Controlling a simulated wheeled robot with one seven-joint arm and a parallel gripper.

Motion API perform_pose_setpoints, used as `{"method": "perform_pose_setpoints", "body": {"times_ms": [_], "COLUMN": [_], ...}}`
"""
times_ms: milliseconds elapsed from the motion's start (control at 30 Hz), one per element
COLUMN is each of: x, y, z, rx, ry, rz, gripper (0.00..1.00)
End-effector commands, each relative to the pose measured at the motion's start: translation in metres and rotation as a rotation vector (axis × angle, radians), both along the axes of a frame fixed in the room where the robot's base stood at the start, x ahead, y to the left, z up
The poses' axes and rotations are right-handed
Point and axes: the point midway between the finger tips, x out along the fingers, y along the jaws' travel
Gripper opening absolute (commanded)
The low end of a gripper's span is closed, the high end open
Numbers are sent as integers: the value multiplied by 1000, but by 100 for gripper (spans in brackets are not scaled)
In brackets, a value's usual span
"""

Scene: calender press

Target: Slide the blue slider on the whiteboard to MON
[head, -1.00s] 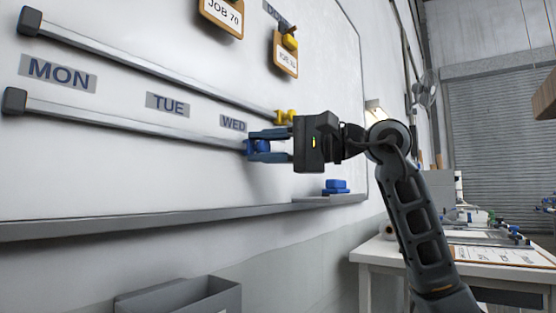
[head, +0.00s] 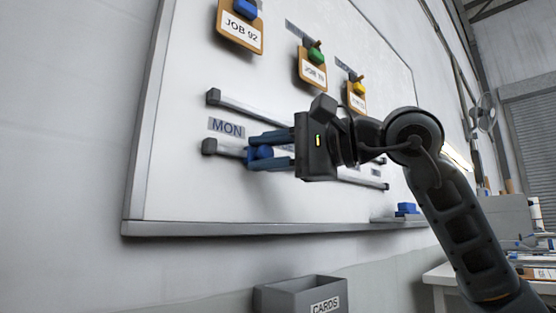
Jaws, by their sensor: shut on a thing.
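The blue slider (head: 263,153) sits on the lower rail (head: 230,149) of the whiteboard (head: 190,190). It is a little right of and below the MON label (head: 227,128), apart from the rail's dark left end cap (head: 209,146). My gripper (head: 264,150) reaches in from the right, with its blue fingers shut on the slider, one above and one below. The gripper body hides the middle of both rails and most of the labels right of MON.
The upper rail (head: 250,104) runs just above the labels. Job cards hang higher up, including JOB 92 (head: 239,30). A grey CARDS bin (head: 285,297) is below the board. A blue block (head: 407,208) lies on the board's ledge at right.

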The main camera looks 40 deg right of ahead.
Motion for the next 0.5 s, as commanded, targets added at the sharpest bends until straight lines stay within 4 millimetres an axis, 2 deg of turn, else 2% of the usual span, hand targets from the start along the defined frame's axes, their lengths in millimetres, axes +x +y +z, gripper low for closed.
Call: {"method": "perform_pose_setpoints", "body": {"times_ms": [400, 433, 500], "x": [-1, -1, 0], "y": [4, 4, 4], "z": [-2, -2, -2], "rx": [-2, -2, -1], "ry": [6, 6, 5], "rz": [5, 5, 4], "gripper": [0, 34, 41]}}
